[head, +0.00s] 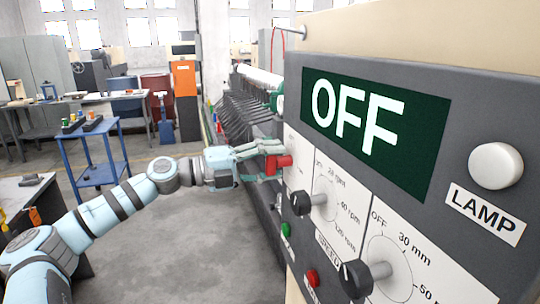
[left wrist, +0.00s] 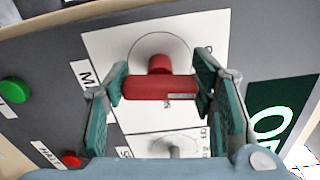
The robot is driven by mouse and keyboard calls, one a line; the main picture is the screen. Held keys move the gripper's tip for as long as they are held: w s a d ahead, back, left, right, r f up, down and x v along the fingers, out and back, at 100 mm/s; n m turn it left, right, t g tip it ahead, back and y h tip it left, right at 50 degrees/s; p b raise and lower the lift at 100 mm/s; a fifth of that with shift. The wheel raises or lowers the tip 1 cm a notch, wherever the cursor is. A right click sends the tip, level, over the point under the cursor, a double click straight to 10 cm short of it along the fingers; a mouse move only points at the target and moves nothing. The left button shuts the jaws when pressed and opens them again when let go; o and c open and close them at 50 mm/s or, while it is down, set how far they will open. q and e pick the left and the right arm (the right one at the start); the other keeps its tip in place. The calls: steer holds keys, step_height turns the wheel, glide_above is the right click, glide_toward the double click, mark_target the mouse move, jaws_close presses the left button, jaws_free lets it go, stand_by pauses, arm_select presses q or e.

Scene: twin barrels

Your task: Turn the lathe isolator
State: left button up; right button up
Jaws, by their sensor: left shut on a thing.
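The isolator is a red handle (head: 279,162) on a white plate on the machine's grey control panel. It also shows in the left wrist view as a red bar (left wrist: 160,88) on a short red stem, with a dial circle behind it. My left gripper (head: 264,160) reaches the panel from the left and is shut on the red handle, with one teal finger at each end of the bar in the left wrist view (left wrist: 161,86). Part of the lettering around the dial is hidden behind the handle. My right gripper is not in view.
Right of the isolator are a black speed knob (head: 300,203) and a second black knob (head: 356,278). A green button (head: 286,229) and a red button (head: 312,278) sit below. The display (head: 375,125) reads OFF, and a white lamp (head: 496,166) is at right. A blue trolley (head: 100,172) stands left.

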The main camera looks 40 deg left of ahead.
arm_select(q)
steer(key=shift+n+p, duration=0.45)
steer(key=shift+n, duration=0.45)
steer(key=o, duration=1.2)
steer(key=shift+c, duration=0.2)
